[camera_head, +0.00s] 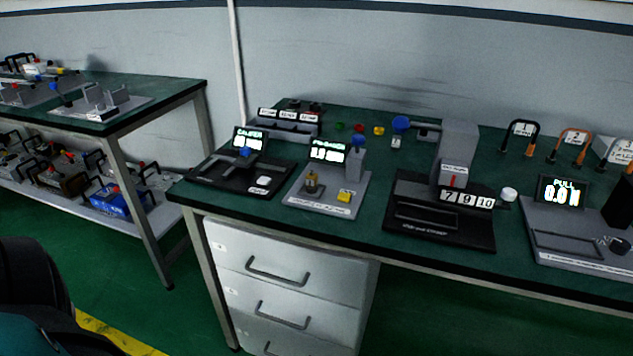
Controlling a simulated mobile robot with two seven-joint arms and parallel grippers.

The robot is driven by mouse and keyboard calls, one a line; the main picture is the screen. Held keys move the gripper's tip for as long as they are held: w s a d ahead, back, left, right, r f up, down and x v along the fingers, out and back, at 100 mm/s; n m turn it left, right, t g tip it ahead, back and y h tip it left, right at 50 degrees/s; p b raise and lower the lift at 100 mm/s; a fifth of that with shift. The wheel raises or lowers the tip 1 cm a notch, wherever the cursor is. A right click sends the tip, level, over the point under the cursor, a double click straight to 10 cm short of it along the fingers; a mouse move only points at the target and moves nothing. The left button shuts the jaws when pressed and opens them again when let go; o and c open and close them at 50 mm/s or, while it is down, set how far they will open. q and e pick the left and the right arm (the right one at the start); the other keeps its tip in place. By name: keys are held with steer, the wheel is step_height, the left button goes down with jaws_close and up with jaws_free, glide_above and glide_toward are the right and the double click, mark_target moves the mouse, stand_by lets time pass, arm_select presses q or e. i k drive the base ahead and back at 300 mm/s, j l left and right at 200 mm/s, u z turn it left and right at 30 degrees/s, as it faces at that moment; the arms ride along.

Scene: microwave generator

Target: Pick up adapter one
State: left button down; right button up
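No thing in view is clearly readable as adapter one, so I cannot tell which it is. At the back right, a black looped cable (521,137) with a white label stands beside an orange looped cable (571,146). At the back left, a grey rack (285,127) carries several white labels too small to read surely. Neither of my grippers is in view.
A black caliper station (225,178), a black press-like station (415,235) and a grey pull tester (560,240) line the table (365,212). Small coloured caps lie behind them. White drawers (285,262) sit below. A second table (150,90) with a loaded shelf stands left.

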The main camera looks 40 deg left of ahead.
mark_target(311, 179)
steer(key=j+u, duration=0.25)
steer(key=j, duration=0.6)
steer(key=i+j+u, duration=0.1)
steer(key=j+u, duration=0.15)
steer(key=j, duration=0.55)
